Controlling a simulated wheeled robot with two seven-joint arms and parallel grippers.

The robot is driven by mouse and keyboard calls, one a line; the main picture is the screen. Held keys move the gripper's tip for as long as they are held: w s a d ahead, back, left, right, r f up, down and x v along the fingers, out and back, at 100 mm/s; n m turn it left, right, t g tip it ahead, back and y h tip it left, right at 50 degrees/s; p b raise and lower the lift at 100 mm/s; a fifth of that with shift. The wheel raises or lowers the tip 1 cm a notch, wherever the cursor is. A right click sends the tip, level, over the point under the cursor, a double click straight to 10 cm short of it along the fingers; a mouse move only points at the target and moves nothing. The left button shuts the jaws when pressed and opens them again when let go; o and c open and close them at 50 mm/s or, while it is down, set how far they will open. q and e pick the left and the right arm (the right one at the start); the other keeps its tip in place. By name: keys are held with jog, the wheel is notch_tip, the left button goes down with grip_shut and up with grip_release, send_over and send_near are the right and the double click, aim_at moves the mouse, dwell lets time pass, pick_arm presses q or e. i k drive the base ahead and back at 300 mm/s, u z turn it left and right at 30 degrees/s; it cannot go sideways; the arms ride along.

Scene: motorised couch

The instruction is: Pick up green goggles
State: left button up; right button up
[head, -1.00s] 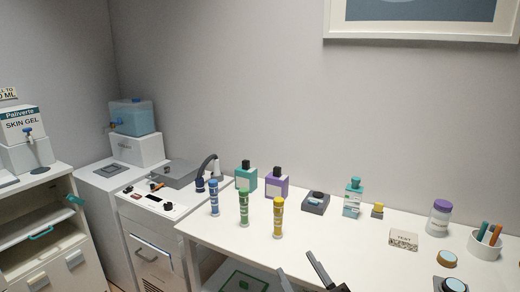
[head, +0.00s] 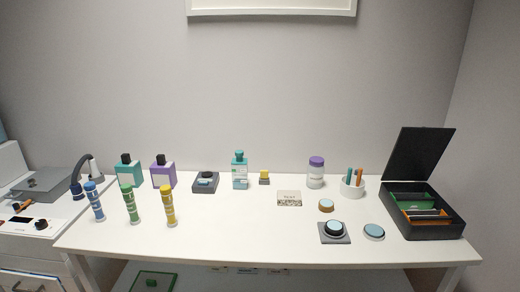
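I cannot make out green goggles for certain in the head view. An open black box (head: 432,228) stands at the right end of the white table, its lid raised at the back. Inside it lie a green item (head: 411,200) and an orange item (head: 427,216), too small to identify. A green-edged flat item (head: 154,282) shows below the table at the lower left, cut off by the frame. Neither of my grippers is in view.
The white table (head: 240,238) holds several tubes at left, a teal bottle (head: 239,173), a purple-lidded jar (head: 315,174), a white cup (head: 352,187) with pens, and round pads near the right. The front middle of the table is clear. A grey-lidded unit (head: 47,184) stands at left.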

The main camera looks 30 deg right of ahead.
aim_at(405, 200)
jog(key=z, duration=1.95)
